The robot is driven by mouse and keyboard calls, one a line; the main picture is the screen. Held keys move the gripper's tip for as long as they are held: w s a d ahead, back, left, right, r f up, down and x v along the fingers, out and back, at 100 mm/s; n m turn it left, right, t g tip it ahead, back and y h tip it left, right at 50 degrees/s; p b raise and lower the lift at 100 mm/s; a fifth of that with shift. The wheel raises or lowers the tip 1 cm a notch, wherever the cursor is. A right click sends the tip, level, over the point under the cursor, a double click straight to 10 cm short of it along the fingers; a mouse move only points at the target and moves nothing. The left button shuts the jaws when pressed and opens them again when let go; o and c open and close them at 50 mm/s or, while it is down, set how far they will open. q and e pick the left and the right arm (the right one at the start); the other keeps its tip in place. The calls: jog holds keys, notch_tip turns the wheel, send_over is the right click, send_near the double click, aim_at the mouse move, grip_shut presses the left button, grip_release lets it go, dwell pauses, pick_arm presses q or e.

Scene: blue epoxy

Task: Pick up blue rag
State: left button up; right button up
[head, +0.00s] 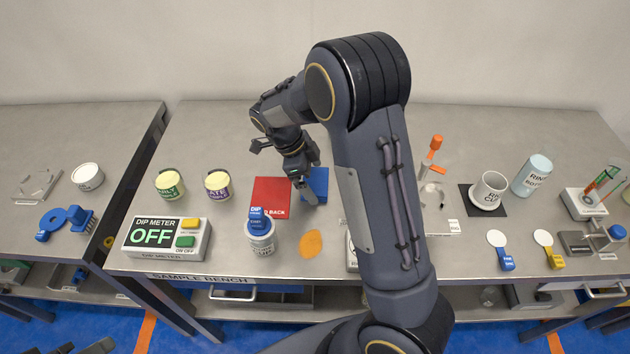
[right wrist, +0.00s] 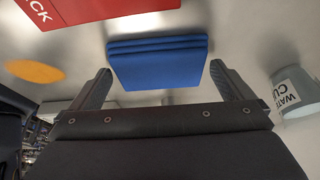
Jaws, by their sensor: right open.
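The blue rag (head: 318,182) is a folded, layered cloth lying flat on the bench, just right of a red card. My right gripper (head: 305,187) comes down over it and hides part of it in the head view. In the right wrist view the rag (right wrist: 157,62) lies between the two spread fingers of my right gripper (right wrist: 161,80), a little beyond their tips, with room on both sides. The gripper is open and empty. At the bottom left edge of the head view, dark parts, probably of my left gripper (head: 92,348), barely show.
A water cup (right wrist: 297,92) stands beside the rag in the wrist view. The dip meter (head: 167,238) sits at the front left. My right arm hides the bench middle.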

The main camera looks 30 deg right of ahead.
aim_at(313, 180)
jog(key=shift+f, duration=0.15)
jog(key=c, duration=0.7)
notch_tip(313, 180, up, 10)
jog(key=shift+b, duration=0.3)
